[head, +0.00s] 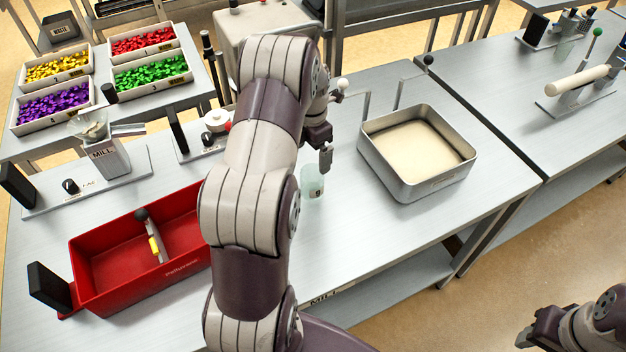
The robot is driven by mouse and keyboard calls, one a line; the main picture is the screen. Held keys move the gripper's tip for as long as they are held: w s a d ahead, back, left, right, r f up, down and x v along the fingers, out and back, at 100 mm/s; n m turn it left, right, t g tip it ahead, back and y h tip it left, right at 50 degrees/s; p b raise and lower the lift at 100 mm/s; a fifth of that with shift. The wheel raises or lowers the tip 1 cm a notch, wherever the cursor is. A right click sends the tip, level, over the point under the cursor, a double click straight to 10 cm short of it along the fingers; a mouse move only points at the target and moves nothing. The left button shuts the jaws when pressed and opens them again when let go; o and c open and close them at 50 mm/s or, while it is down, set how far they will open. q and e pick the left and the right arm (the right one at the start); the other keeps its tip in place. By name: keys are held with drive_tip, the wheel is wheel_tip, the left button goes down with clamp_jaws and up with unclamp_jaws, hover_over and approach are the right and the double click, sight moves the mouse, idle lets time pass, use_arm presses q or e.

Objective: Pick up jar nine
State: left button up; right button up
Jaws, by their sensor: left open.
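A small translucent pale-green jar (312,181) with a dark label stands on the steel table, just right of my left arm. Its number is too small to read. My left gripper (325,160) is open and hangs near the top of the jar, slightly to its right. Nothing shows between its fingers; whether a finger touches the jar I cannot tell. A second pale jar (565,48) stands far off on the right table. My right gripper (532,328) is at the bottom right, over the floor and away from the tables; its jaw opening is unclear.
A steel pan of pale powder (453,182) stands right of the jar. Bins of coloured pieces (142,85) stand behind. The table in front of the jar is clear.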

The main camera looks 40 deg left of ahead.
sight(313, 173)
use_arm(q)
drive_tip(key=shift+n, duration=0.3)
drive_tip(key=f, duration=0.1)
drive_tip(key=a+f+p, duration=0.1)
drive_tip(key=f, duration=0.1)
drive_tip(key=shift+s+a+f, duration=0.2)
drive_tip(key=shift+a+f, duration=0.05)
drive_tip(key=shift+f, duration=0.1)
drive_tip(key=d+f, duration=0.1)
drive_tip(key=f+p, duration=0.1)
drive_tip(key=f, duration=0.1)
drive_tip(key=shift+w+d+f, duration=0.1)
drive_tip(key=shift+w+d, duration=0.05)
drive_tip(key=shift+d, duration=0.25)
drive_tip(key=f+p, duration=0.1)
drive_tip(key=f, duration=0.2)
drive_tip(key=f+p, duration=0.1)
drive_tip(key=shift+a+f+p, duration=0.25)
drive_tip(key=shift+f+p, duration=0.05)
drive_tip(key=shift+f, duration=0.4)
drive_tip(key=shift+d, duration=0.15)
drive_tip(key=shift+d+r, duration=0.1)
drive_tip(key=c, duration=1.1)
use_arm(e)
drive_tip(key=r, duration=0.5)
drive_tip(key=shift+s+a, duration=0.15)
drive_tip(key=shift+s, duration=0.05)
